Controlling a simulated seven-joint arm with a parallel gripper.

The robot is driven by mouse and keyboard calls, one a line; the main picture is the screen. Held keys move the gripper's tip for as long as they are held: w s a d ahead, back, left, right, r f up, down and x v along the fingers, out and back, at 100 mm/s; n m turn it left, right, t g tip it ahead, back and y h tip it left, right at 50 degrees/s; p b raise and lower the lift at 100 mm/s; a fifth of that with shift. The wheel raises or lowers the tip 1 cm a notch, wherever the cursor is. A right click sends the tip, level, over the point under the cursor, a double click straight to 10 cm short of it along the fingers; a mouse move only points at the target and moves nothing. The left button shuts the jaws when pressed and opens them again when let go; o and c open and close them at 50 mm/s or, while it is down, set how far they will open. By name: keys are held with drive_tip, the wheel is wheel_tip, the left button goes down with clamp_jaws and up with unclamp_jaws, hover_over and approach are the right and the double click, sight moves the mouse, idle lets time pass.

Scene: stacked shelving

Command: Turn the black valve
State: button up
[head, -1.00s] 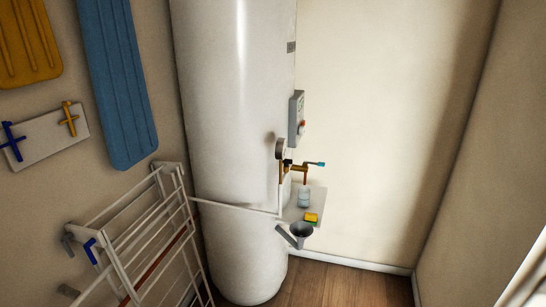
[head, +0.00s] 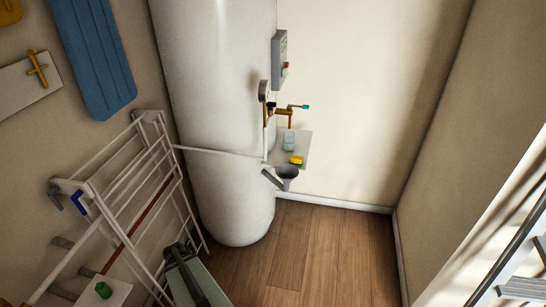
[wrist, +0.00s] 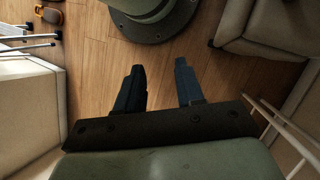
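A small black part (head: 271,106), likely the black valve, sits on the brass pipe fitting (head: 283,112) at the side of the white tank in the head view. It is too small to make out its shape or angle. A blue-tipped lever (head: 299,107) sticks out to its right. My gripper (head: 175,252) shows low in the head view, below and left of the fitting and well apart from it. In the wrist view my gripper (wrist: 160,72) has its two dark fingers apart, with only wooden floor between them. The valve is not in the wrist view.
The tall white tank (head: 220,110) fills the middle. A white drying rack (head: 130,180) stands left, close to my gripper. Wooden floor (head: 325,245) is clear to the right.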

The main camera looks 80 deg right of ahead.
drive_tip(key=d+r+m+t+h, duration=0.1)
drive_tip(key=d+r+m+t, duration=0.1)
drive_tip(key=d+r+m, duration=0.65)
drive_tip(key=d+r+m+t+h, duration=0.1)
drive_tip(key=d+r+m+t, duration=0.2)
drive_tip(key=d+r, duration=1.05)
drive_tip(key=s+d+r+m+t+h, duration=0.15)
drive_tip(key=s+d+r+m, duration=0.35)
drive_tip(key=s+d+r, duration=0.5)
drive_tip(key=s+d+r+m+t+h, duration=0.15)
drive_tip(key=s+d+r+m, duration=0.35)
drive_tip(key=d+r, duration=0.6)
drive_tip(key=t+y, duration=0.1)
drive_tip(key=t, duration=0.5)
approach(270, 105)
drive_tip(key=shift+m, duration=0.45)
drive_tip(key=x, duration=0.7)
drive_tip(key=shift+w+d, duration=0.25)
drive_tip(key=shift+w, duration=0.35)
clamp_jaws()
